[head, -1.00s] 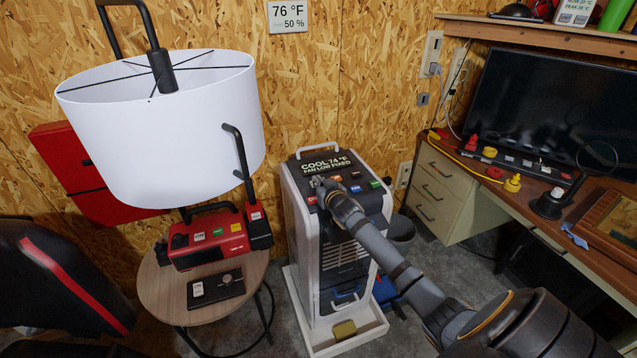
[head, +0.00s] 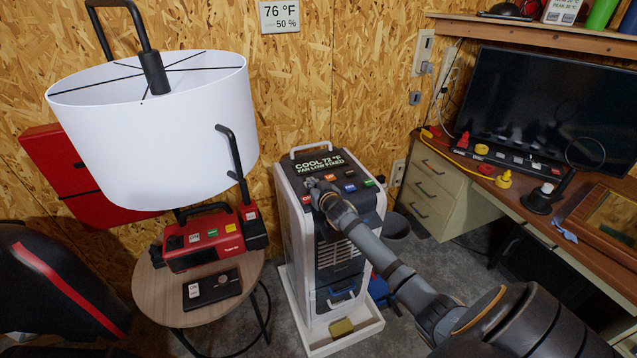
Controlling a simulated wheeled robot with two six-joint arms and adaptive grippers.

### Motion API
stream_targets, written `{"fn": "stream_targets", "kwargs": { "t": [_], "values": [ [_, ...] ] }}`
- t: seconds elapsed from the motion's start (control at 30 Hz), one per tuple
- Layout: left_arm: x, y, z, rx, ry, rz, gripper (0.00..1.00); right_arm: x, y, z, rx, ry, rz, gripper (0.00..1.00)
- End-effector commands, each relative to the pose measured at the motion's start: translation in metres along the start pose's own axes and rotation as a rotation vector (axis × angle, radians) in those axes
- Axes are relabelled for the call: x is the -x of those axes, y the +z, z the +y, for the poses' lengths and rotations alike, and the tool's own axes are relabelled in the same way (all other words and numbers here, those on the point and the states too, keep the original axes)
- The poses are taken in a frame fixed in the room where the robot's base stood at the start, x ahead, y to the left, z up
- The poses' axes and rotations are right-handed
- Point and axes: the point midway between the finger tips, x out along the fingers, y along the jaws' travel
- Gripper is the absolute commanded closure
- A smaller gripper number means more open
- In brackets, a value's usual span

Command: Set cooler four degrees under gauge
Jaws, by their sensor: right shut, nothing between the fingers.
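The wall gauge (head: 279,16) at the top reads 76 °F and 50 %. The white and dark portable cooler (head: 300,252) stands on the floor at the middle. Its top display (head: 319,162) reads COOL and FAN LOW FIXED; the last digit of its temperature is small, 72 or 73 °F. Coloured buttons lie on the panel below it: a blue one (head: 350,188), a green one (head: 368,183) and an orange one. My right gripper (head: 314,186) is shut and empty, its tips at the panel's left part, hiding some buttons. My left gripper is not in view.
A round wooden table (head: 150,290) left of the cooler holds a red device (head: 200,240) and a black box (head: 212,288). A large white lampshade (head: 150,130) hangs over it. A desk with a monitor (head: 555,105) stands at the right.

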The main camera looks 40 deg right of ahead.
Motion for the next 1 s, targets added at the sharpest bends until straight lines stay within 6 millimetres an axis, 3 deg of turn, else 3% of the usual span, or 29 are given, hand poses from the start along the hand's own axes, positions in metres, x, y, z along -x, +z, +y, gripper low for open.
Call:
{"fn": "stream_targets", "kwargs": {
  "t": [0.03, 0.13, 0.2, 0.4, 0.53, 0.7, 1.0],
  "values": [
    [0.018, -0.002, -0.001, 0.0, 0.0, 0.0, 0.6, 0.003, -0.019, 0.0, -0.001, 0.0, 0.001, 1.0],
    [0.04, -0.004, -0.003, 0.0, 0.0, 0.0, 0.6, 0.004, -0.048, 0.0, 0.001, -0.003, 0.01, 1.0],
    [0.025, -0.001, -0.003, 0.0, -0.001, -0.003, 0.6, 0.022, -0.032, 0.001, 0.01, -0.004, 0.009, 1.0],
    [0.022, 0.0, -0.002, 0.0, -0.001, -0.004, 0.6, 0.068, -0.033, 0.0, 0.011, -0.004, 0.011, 1.0],
    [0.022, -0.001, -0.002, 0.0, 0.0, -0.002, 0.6, 0.088, -0.035, 0.0, 0.009, -0.004, 0.013, 1.0],
    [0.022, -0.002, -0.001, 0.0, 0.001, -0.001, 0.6, 0.1, -0.036, -0.001, 0.005, -0.004, 0.015, 1.0],
    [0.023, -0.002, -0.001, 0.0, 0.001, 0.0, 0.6, 0.102, -0.036, -0.001, 0.003, -0.004, 0.016, 1.0]
  ]
}}
